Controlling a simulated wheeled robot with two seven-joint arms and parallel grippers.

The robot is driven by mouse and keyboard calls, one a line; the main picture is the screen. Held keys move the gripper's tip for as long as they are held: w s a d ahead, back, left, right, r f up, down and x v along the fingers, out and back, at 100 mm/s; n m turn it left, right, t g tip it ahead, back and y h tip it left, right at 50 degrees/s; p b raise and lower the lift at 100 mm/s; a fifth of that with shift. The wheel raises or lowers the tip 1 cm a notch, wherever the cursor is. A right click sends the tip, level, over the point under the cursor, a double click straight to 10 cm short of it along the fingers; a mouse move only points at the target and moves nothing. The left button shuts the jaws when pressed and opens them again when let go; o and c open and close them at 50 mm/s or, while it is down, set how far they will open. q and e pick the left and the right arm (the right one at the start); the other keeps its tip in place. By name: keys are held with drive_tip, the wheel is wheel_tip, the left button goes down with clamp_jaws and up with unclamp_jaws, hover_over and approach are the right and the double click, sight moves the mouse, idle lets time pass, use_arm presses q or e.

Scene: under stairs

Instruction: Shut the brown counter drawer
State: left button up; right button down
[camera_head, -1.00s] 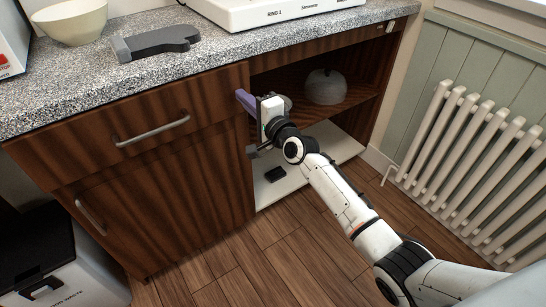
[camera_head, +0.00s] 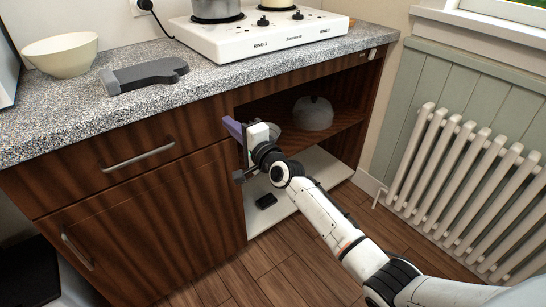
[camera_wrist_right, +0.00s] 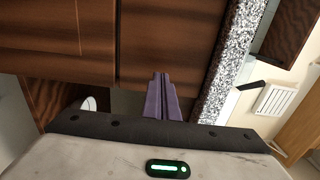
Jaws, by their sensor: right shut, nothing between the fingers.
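The brown counter drawer (camera_head: 95,158) is the upper wooden front under the left part of the counter, with a metal bar handle (camera_head: 138,157). Its front looks about level with the door below; I cannot tell if a small gap is left. My right gripper (camera_head: 233,129) is at the drawer's right end, beside the open shelf space. Its purple fingers are shut and empty. In the right wrist view the fingers (camera_wrist_right: 163,98) point at the dark wooden front (camera_wrist_right: 165,40); I cannot tell whether they touch it. My left gripper is not in view.
The cabinet door (camera_head: 150,225) below has its own handle. An open shelf space to the right holds a round pale object (camera_head: 312,114). The speckled counter (camera_head: 215,75) carries a bowl (camera_head: 62,54), a grey mitt-shaped object (camera_head: 145,75) and a white hob (camera_head: 262,38). A radiator (camera_head: 465,185) stands right.

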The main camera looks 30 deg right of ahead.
drive_tip(key=p+v, duration=0.3)
drive_tip(key=v, duration=1)
use_arm(q)
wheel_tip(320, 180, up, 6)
drive_tip(key=p, duration=0.6)
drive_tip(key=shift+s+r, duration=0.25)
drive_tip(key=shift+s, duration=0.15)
use_arm(e)
drive_tip(key=s+a+f+n+g, duration=0.2)
drive_tip(key=s+f+n, duration=0.4)
drive_tip(key=s, duration=0.4)
drive_tip(key=s+a+f+n+g+h, duration=0.1)
drive_tip(key=s+f+n+g, duration=0.3)
drive_tip(key=s, duration=0.7)
drive_tip(key=s+a+f+n+g, duration=0.3)
drive_tip(key=s+f+n, duration=0.4)
drive_tip(key=s, duration=0.4)
drive_tip(key=shift+s+a+f+n, duration=0.25)
drive_tip(key=shift+f+n, duration=0.15)
drive_tip(key=shift+f, duration=0.1)
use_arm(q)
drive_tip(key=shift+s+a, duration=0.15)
